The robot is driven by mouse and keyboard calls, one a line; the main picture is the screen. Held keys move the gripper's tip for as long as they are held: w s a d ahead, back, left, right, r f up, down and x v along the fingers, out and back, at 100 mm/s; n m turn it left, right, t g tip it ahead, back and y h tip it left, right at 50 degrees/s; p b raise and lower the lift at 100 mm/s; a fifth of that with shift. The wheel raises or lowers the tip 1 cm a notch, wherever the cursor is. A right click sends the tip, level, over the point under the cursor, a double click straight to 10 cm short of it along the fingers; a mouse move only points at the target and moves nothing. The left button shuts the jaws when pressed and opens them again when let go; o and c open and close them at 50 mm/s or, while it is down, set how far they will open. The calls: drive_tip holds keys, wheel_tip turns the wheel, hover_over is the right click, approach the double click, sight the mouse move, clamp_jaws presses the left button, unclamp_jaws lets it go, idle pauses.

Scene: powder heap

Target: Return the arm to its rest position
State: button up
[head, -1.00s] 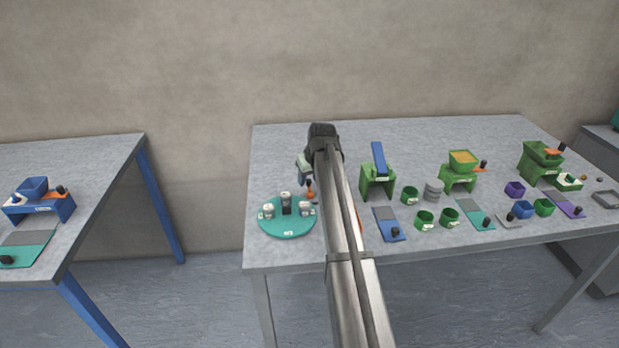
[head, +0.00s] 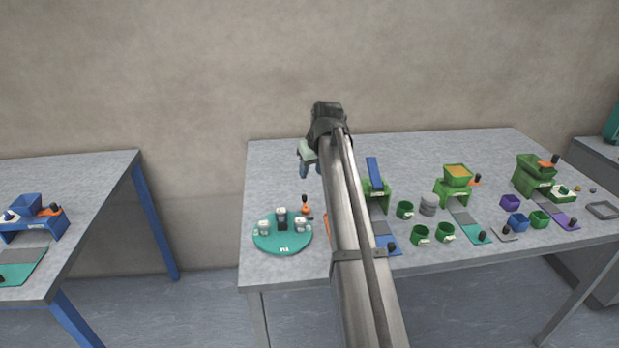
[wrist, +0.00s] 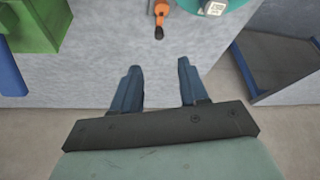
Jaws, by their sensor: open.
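My arm (head: 358,230) reaches from the bottom of the head view up over the grey table (head: 300,275). My gripper (head: 308,172) is at its far end, raised above the back left part of the table. In the wrist view my gripper (wrist: 158,82) shows two blue fingers spread apart with nothing between them. An orange tool with a black tip (wrist: 160,18) lies beyond the fingertips, apart from them. It stands beside the teal round tray (head: 283,246) in the head view. My arm hides part of the table's middle.
Green stands (head: 458,180), several green cups (head: 421,235) and mats (head: 470,235) fill the table's right side. A green stand with a blue chute (head: 375,172) is just right of my arm. A second table (head: 90,175) is at the left. The back left tabletop is clear.

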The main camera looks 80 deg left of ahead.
drive_tip(key=shift+d+r, duration=0.2)
drive_tip(key=shift+r, duration=0.3)
drive_tip(key=shift+w, duration=0.1)
